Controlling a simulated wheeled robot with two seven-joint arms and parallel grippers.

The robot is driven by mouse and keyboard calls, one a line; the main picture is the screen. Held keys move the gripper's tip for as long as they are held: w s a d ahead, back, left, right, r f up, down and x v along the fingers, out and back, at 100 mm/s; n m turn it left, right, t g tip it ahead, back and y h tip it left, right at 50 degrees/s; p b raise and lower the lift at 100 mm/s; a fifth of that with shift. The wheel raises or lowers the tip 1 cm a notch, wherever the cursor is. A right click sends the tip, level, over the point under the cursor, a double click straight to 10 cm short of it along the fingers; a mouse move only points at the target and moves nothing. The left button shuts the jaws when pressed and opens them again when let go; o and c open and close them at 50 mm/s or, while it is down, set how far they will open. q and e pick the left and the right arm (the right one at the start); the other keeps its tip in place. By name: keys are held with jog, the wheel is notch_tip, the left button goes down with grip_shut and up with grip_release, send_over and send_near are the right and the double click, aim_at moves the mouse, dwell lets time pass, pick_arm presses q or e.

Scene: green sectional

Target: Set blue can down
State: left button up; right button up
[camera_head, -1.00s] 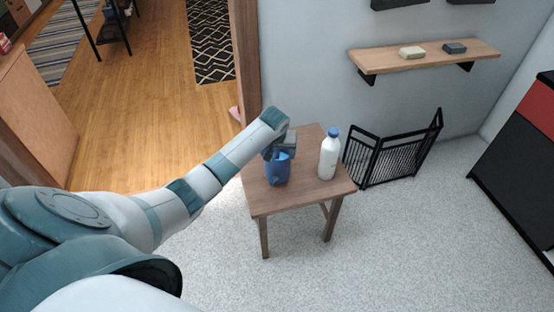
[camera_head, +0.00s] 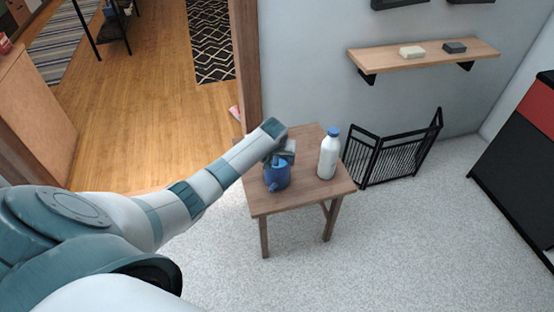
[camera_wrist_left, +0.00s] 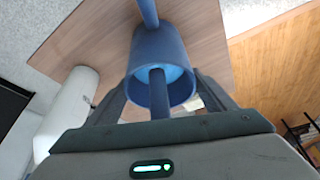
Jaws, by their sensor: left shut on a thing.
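The blue can (camera_head: 278,178) is at the left part of the small wooden table (camera_head: 310,195). It looks upright, with a spout-like part toward the front left. I cannot tell whether its base touches the tabletop. My left gripper (camera_head: 281,157) is over the can and shut on it. In the left wrist view the can (camera_wrist_left: 175,48) lies between the fingers (camera_wrist_left: 160,95), with a blue bar across its open mouth. The exact contact of the fingers is partly hidden. My right gripper is in neither view.
A white bottle with a blue cap (camera_head: 328,155) stands on the table, right of the can. A black folding gate (camera_head: 395,155) stands on the floor beyond the table's right side. A wall shelf (camera_head: 425,58) is above. The table's front part is clear.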

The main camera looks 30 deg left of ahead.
aim_at(276, 168)
pick_arm(q)
jog(key=shift+w, duration=0.1)
jog(key=o, duration=1.6)
jog(key=shift+f, duration=0.1)
jog(key=shift+c, duration=0.2)
jog(key=v, duration=1.2)
jog(key=shift+p, duration=0.35)
jog(key=shift+d, duration=0.1)
